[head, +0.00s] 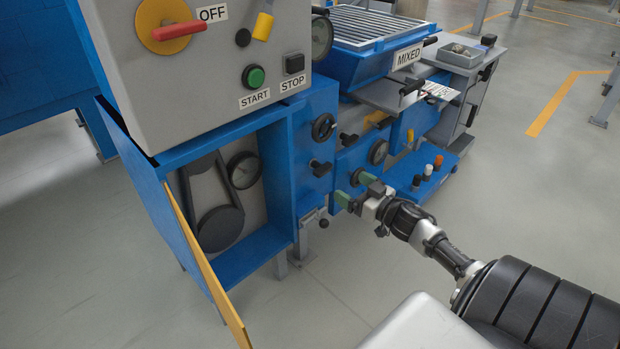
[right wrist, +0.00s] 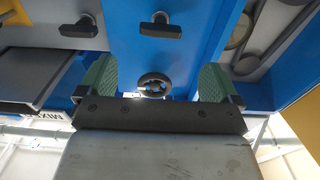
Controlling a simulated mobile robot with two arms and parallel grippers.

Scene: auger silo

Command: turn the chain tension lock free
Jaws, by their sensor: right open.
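My right gripper (head: 355,188) is open and empty, with its green fingers apart in front of the blue machine. In the right wrist view the open gripper (right wrist: 155,85) has a small black handwheel (right wrist: 154,86) showing between its fingers, beyond them. The handwheel is on the blue panel in the head view (head: 324,126), above a black T-handle (head: 320,166). Another T-handle (head: 348,139) sits to its right. Two T-handles also show in the right wrist view, one near the middle (right wrist: 160,25). No label marks which part is the chain tension lock. My left gripper is out of view.
A grey control box (head: 210,60) is above. A blue hopper (head: 375,35) stands behind. Floor is clear at lower left.

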